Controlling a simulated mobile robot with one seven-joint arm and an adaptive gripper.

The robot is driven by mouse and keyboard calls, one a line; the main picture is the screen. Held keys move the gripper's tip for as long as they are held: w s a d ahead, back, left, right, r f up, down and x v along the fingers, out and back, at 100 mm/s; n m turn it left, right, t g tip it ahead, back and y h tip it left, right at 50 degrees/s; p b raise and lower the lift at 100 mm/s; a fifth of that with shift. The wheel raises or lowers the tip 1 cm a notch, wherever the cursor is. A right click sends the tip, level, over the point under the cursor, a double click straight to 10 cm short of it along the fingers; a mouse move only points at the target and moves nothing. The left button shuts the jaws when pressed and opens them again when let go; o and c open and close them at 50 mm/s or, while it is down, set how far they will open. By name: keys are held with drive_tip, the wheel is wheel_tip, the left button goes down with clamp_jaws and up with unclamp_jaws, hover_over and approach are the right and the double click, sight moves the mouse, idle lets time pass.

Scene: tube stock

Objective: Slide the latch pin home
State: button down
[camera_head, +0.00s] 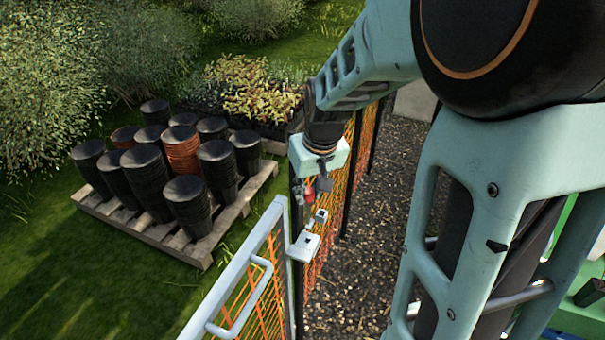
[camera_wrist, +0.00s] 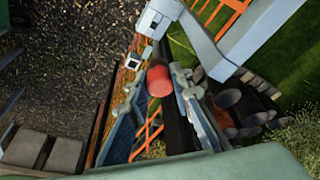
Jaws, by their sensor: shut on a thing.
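The latch pin's red knob (camera_head: 308,193) shows at the fence, under my gripper (camera_head: 315,189). In the wrist view the red knob (camera_wrist: 159,82) lies between the two fingers of my gripper (camera_wrist: 158,88), which are shut on it. The pin's shaft is mostly hidden. A small pale bracket (camera_head: 321,215) sits below the knob, and a larger pale latch plate (camera_head: 304,247) sits nearer the gate. In the wrist view the small bracket (camera_wrist: 134,62) and the larger plate (camera_wrist: 159,17) lie beyond the knob. I cannot tell how far the pin reaches into either.
A grey-framed gate (camera_head: 246,274) with orange mesh and a looped handle stands at the front. The mesh fence (camera_head: 362,143) runs back behind my gripper. A pallet (camera_head: 205,252) of stacked black pots is on the grass at left. Gravel (camera_head: 372,240) lies at right.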

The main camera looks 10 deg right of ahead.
sight(309, 221)
drive_tip(key=shift+s+f+b, duration=0.1)
drive_tip(key=shift+f+b, duration=0.5)
drive_tip(key=shift+f, duration=0.1)
drive_tip(key=shift+f+b, duration=1.55)
drive_tip(key=shift+f, duration=0.6)
drive_tip(key=shift+f, duration=0.1)
drive_tip(key=shift+f+b, duration=0.75)
drive_tip(key=shift+b, duration=0.05)
drive_tip(key=shift+f, duration=0.1)
drive_tip(key=shift+f+b, duration=1.2)
drive_tip(key=shift+f, duration=0.2)
drive_tip(key=shift+f+b, duration=1.5)
drive_tip(key=shift+f, duration=0.35)
